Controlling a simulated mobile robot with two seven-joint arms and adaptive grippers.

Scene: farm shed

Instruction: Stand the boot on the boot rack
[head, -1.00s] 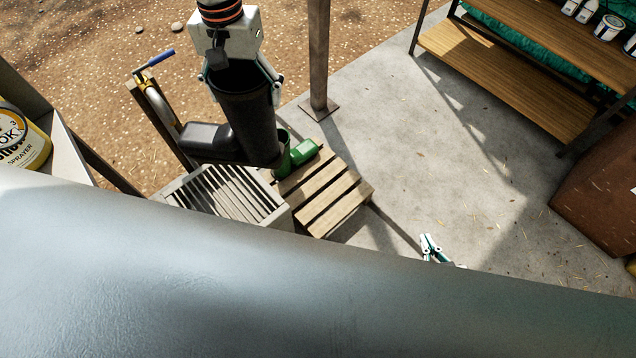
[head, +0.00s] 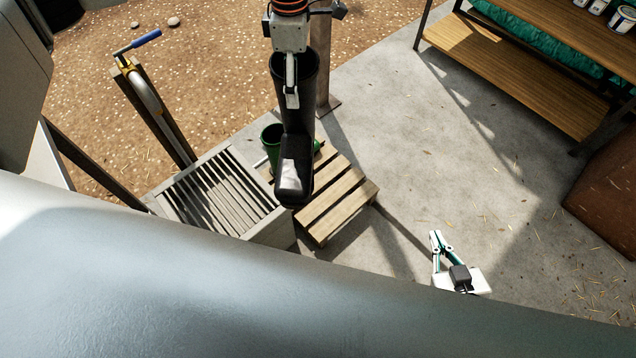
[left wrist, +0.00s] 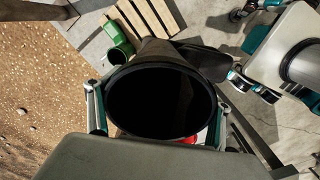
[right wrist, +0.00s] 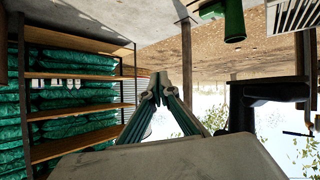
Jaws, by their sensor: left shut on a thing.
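The black boot (head: 294,165) hangs upright from my left gripper (head: 292,92), its toe toward the head camera. The left wrist view looks into its dark opening (left wrist: 162,100), with a finger on either side of the shaft. The slatted wooden stand (head: 338,198), seemingly the boot rack, is below and behind the boot, which hides part of it. The boot looks clear of the slats. A green boot (head: 272,145) is at the stand's back left, partly hidden. My right gripper (head: 438,246) is right of the stand, its fingertips together and empty.
A grey slatted trough (head: 215,195) adjoins the stand's left side, with a blue-handled pump (head: 140,80) behind it. A post (head: 324,60) rises behind the boot. Shelving (head: 510,75) is at the back right. Concrete floor (head: 440,150) between is clear.

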